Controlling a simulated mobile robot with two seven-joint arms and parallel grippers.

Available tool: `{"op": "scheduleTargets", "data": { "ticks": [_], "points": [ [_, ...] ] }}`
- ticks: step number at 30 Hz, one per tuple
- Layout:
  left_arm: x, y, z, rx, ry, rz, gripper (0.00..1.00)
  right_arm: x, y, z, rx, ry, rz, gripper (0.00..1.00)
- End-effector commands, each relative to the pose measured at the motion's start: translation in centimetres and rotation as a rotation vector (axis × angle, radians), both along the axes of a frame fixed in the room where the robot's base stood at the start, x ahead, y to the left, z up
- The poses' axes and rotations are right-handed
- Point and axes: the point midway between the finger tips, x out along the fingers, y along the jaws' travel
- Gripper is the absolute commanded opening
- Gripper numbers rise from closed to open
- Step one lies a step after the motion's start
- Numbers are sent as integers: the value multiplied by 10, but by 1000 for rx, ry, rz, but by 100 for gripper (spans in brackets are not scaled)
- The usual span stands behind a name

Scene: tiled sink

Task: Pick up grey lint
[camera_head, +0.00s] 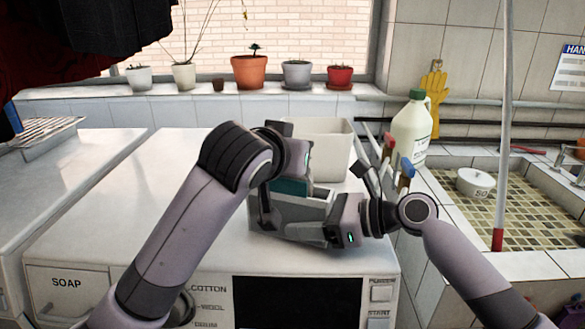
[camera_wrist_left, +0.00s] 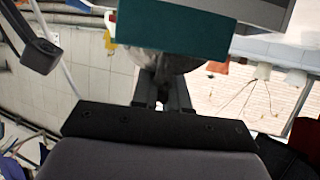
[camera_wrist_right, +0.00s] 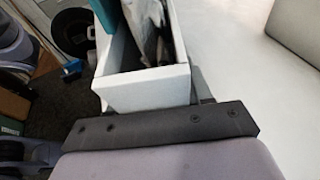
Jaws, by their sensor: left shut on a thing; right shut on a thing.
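A pale grey open box (camera_head: 262,212) is at the washing machine's top, below my left wrist. My right gripper (camera_head: 317,228) is shut on its near side; in the right wrist view the box's white wall (camera_wrist_right: 145,90) fills the upper middle. Crumpled grey lint (camera_wrist_right: 150,30) stands inside the box. My left gripper (camera_wrist_left: 160,98) points down over the box and is shut on the grey lint (camera_wrist_left: 165,62). A teal piece (camera_head: 292,187) sits at the box, close to the lint; it hides part of the lint in the left wrist view. Left fingertips are hidden in the head view.
A white bin (camera_head: 330,150) stands just behind the box. Potted plants line the sill.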

Motion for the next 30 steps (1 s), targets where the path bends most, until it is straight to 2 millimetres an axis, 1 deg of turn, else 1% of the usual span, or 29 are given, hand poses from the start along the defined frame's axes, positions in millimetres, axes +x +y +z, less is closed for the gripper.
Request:
{"op": "scheduleTargets", "data": {
  "ticks": [1, 6, 12, 15, 21, 25, 30],
  "points": [
    [0, 0, 15, -3, -5, 0, 0, 0, 0, 0, -1, 0, 0, 32],
    [0, -1, 63, -2, -7, -2, 0, 0, 0, 0, -1, 0, 0, 32],
    [-1, -1, 111, -1, -4, -1, 0, 0, 0, -1, -1, 0, 0, 32],
    [0, -1, 129, -2, -3, -2, 0, 0, 0, -1, -1, 0, 0, 32],
    [0, 0, 150, -1, -1, -1, 0, 0, 0, -1, -1, 0, 0, 32],
    [0, 0, 155, -1, -1, -1, 0, 0, 0, -1, -1, 0, 0, 32],
    [0, 0, 156, -1, -1, -1, 0, 0, 0, -1, -1, 0, 0, 32]
  ]
}}
